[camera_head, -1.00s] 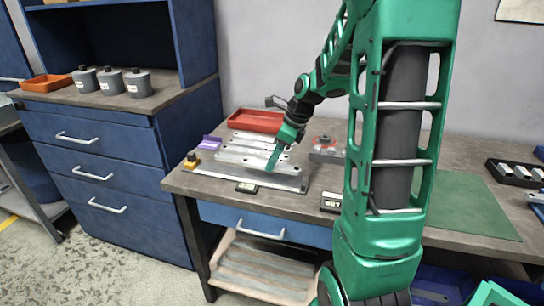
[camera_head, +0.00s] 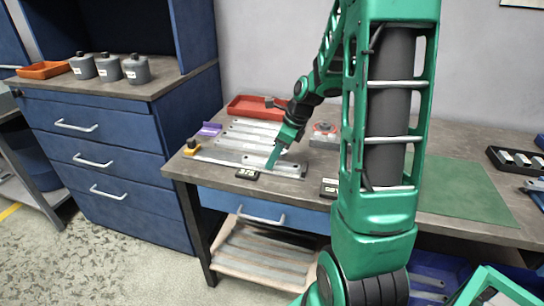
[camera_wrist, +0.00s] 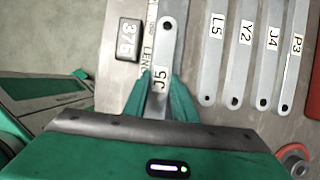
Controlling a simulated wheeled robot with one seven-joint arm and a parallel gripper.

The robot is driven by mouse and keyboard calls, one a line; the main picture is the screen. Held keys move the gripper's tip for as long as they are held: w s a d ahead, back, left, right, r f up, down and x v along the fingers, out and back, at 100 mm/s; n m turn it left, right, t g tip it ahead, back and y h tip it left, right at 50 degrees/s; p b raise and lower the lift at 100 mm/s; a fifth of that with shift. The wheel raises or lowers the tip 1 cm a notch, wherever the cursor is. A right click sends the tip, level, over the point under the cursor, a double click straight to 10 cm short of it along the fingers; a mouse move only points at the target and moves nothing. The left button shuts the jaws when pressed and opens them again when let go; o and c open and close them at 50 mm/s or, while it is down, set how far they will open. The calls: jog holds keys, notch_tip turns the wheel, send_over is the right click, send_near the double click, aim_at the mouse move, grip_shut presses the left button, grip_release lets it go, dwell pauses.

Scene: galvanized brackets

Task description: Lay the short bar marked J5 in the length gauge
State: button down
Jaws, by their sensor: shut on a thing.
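The short bar marked J5 (camera_wrist: 167,42) is a flat grey metal bar with a hole at its far end. My gripper (camera_wrist: 160,90) is shut on it near its labelled end, with a teal finger on each side. In the head view my gripper (camera_head: 271,164) is low over the front of the table. The length gauge (camera_head: 290,170) is a long pale metal strip near the table's front edge. In the wrist view the bar overlaps the gauge, covering part of its lettering. I cannot tell whether the bar touches it.
Bars marked L5 (camera_wrist: 213,50), Y2 (camera_wrist: 240,60), J4 (camera_wrist: 268,60) and P3 (camera_wrist: 293,60) lie side by side to the right. A red tray (camera_head: 256,107) is behind. A green mat (camera_head: 462,190) lies to the right.

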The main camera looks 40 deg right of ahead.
dwell(0.3)
jog(key=c, duration=1.4)
grip_release()
jog(key=v, duration=1)
jog(key=shift+s+r, duration=0.1)
jog(key=shift+r, duration=0.25)
